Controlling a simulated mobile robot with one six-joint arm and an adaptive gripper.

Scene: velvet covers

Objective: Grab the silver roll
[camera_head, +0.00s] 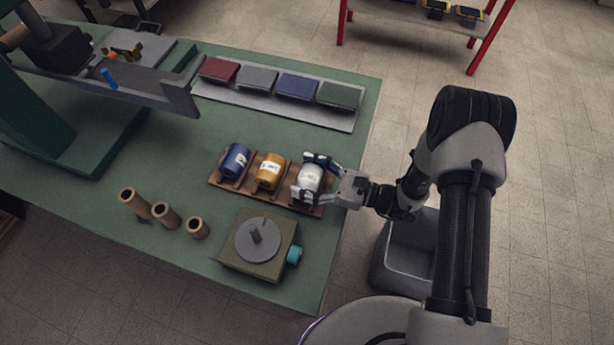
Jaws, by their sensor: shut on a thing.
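The silver roll (310,178) sits at the right end of a brown wooden rack (250,191) on the green table. My gripper (307,178) reaches in from the right, with one finger on the far side of the roll and one on the near side. It is shut on the silver roll. The roll appears to be still at its place in the rack; I cannot tell whether it is lifted. A gold roll (269,172) and a blue roll (236,160) lie to its left in the same rack.
A green-brown box with a grey disc (256,241) stands in front of the rack. Several cardboard tubes (165,214) stand at front left. A grey tray (345,123) with coloured covers lies behind. A green machine (70,140) fills the left.

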